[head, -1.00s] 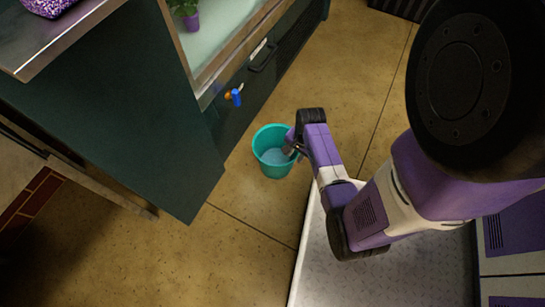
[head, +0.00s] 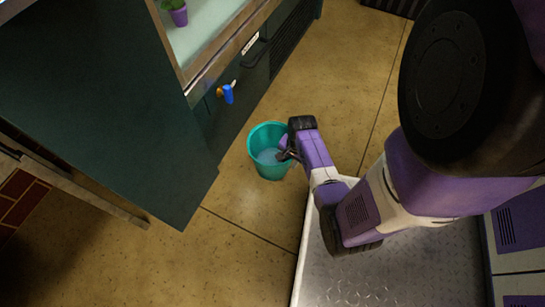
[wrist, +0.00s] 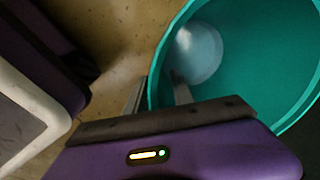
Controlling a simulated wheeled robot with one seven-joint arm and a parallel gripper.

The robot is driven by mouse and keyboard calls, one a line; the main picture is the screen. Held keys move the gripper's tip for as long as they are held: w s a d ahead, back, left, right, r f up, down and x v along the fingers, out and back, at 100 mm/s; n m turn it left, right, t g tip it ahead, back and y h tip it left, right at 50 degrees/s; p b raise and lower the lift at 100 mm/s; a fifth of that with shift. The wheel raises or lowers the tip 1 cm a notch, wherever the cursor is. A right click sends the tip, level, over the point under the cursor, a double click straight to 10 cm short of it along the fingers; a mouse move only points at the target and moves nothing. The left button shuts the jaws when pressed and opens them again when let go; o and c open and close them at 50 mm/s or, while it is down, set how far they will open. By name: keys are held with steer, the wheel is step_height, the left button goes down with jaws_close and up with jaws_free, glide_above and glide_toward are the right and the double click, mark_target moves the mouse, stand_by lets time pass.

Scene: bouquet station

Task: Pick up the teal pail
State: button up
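The teal pail (head: 268,172) stands upright on the floor in the head view, with a pale bluish patch in its bottom. In the wrist view the pail (wrist: 255,70) fills the upper right, and its near wall passes between my fingers. My gripper (head: 284,154) is at the pail's right rim in the head view. In the wrist view my gripper (wrist: 160,80) is open astride the rim, with one finger outside the pail and one inside. A gap shows beside the wall, so the fingers do not look closed on it.
A dark green cabinet (head: 110,110) stands left of the pail. Open floor (head: 345,95) lies beyond the pail.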

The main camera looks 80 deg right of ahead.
jaws_close()
steer(key=shift+w+d+r, duration=0.1)
stand_by(1.2)
